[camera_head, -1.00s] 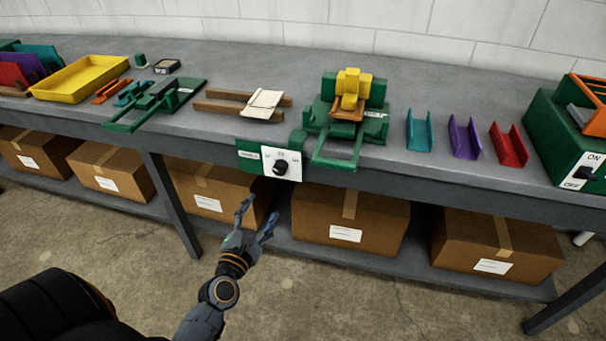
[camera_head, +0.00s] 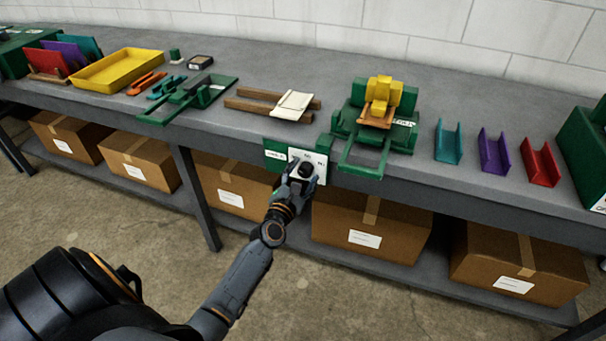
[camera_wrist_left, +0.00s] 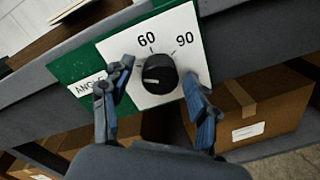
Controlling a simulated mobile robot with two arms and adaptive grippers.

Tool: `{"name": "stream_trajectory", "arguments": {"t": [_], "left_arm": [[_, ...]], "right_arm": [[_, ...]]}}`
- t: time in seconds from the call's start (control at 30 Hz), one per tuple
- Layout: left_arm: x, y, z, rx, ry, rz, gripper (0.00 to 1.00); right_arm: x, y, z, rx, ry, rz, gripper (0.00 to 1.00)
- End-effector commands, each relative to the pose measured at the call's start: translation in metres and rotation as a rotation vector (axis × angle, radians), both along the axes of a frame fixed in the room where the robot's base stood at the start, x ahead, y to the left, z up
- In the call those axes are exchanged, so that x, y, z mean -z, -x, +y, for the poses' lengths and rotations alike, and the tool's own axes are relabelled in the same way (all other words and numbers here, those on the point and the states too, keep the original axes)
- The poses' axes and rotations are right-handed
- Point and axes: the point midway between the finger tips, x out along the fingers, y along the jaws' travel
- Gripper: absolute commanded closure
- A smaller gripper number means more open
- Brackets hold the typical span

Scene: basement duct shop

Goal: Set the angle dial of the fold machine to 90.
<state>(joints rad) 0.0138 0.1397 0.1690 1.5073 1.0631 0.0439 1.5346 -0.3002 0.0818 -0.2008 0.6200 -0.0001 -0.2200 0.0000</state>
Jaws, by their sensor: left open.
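The fold machine (camera_head: 347,156) is green with yellow blocks on top and stands at the bench's front edge. Its angle dial (camera_head: 306,168) is a black knob on a white plate at the bench front. In the left wrist view the dial (camera_wrist_left: 159,74) has 60 above it and 90 at its upper right. A pale mark on the knob points left, away from 90. My left gripper (camera_head: 297,181) is in front of the plate. In the left wrist view my left gripper (camera_wrist_left: 157,78) is open, one finger each side of the knob, apart from it. The left finger hides part of the plate.
A green hand brake or shear-like tool (camera_head: 190,97), wooden strips (camera_head: 258,105) and a yellow tray (camera_head: 117,71) lie left on the bench. Teal, purple (camera_head: 494,152) and red channels stand right. Cardboard boxes (camera_head: 370,226) fill the shelf below the dial.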

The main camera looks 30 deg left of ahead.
Motion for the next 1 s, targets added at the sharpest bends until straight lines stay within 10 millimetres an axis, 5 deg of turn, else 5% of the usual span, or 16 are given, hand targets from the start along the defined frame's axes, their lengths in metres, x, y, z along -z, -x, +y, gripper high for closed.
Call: {"name": "stream_trajectory", "arguments": {"t": [0.23,0.5,1.0], "left_arm": [[0.0001,-0.0008,0.0002,0.0,0.0,0.0,0.4],[0.0002,-0.0006,0.0002,0.0,-0.001,0.0,0.93],[-0.0006,-0.0005,0.0002,0.0,-0.122,0.031,0.95]], "right_arm": [[0.0,-0.0001,-0.0004,0.001,0.0,0.0,0.6],[0.0,-0.0002,-0.0004,0.001,0.001,0.0,0.6],[-0.0046,-0.0003,0.0004,0.002,0.0,0.0,0.6]]}}
